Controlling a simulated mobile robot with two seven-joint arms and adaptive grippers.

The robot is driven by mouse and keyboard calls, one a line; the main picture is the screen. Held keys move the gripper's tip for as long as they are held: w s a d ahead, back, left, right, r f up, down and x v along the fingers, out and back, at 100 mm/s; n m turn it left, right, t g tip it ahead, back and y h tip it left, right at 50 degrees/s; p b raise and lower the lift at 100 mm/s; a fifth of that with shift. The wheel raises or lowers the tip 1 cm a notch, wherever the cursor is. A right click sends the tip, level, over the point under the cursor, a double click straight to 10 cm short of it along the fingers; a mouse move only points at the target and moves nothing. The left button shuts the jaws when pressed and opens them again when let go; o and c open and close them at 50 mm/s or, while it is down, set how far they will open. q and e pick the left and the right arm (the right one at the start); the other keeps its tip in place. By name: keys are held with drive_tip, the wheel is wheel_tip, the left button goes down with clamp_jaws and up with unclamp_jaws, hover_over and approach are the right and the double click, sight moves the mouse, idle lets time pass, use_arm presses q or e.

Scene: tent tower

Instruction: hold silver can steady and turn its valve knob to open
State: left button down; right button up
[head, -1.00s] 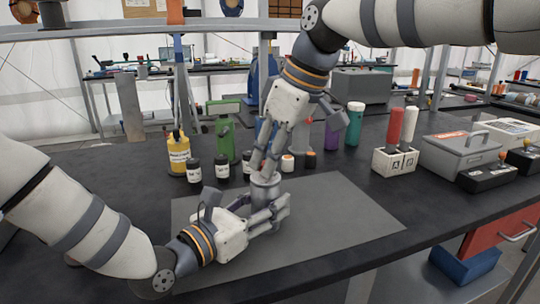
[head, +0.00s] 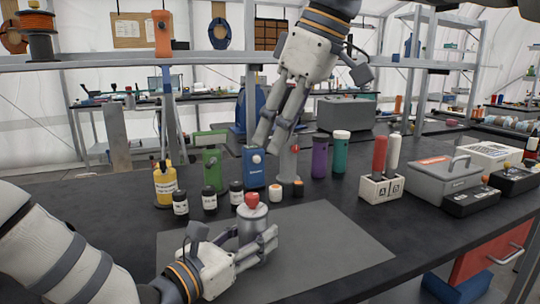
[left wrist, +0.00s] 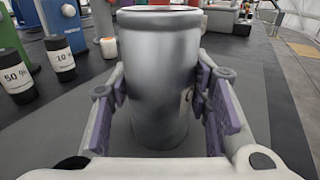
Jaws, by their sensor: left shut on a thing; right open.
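The silver can (head: 252,226) stands upright on the grey mat with a red knob (head: 251,200) on its top. My left gripper (head: 262,246) is shut around the can's lower body. In the left wrist view the can (left wrist: 160,75) stands between purple-padded fingers, and its knob is out of the picture. My right gripper (head: 272,138) is open and empty, above and behind the can, clear of the knob. Its fingers point down to the left.
The grey mat (head: 330,250) is clear to the right of the can. Behind the can are small dark bottles (head: 210,198), a yellow bottle (head: 165,186), a green device (head: 212,168) and a blue device (head: 254,167). A block with red and white handles (head: 380,190) stands at right.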

idle(0.3)
use_arm(q)
drive_tip(key=c, duration=1.1)
unclamp_jaws()
drive_tip(key=o, duration=0.3)
drive_tip(key=shift+o, duration=0.2)
